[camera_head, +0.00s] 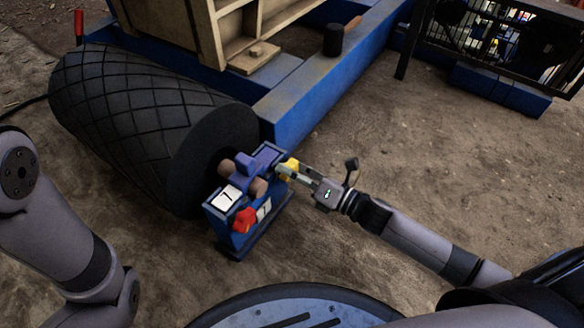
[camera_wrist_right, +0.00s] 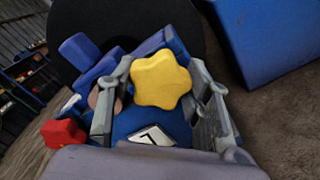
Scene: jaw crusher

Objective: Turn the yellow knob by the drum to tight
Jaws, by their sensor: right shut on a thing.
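The yellow knob (camera_head: 290,166) is a lobed knob on the right side of a blue bearing stand (camera_head: 222,238) at the end of the black drum (camera_head: 120,110). My right gripper (camera_head: 284,171) reaches it from the right and is shut on it.
A red knob (camera_head: 244,219) and a white label plate (camera_head: 228,196) are on the blue stand. A blue beam (camera_head: 320,80) runs behind it. A mallet (camera_head: 338,38) lies on the frame.

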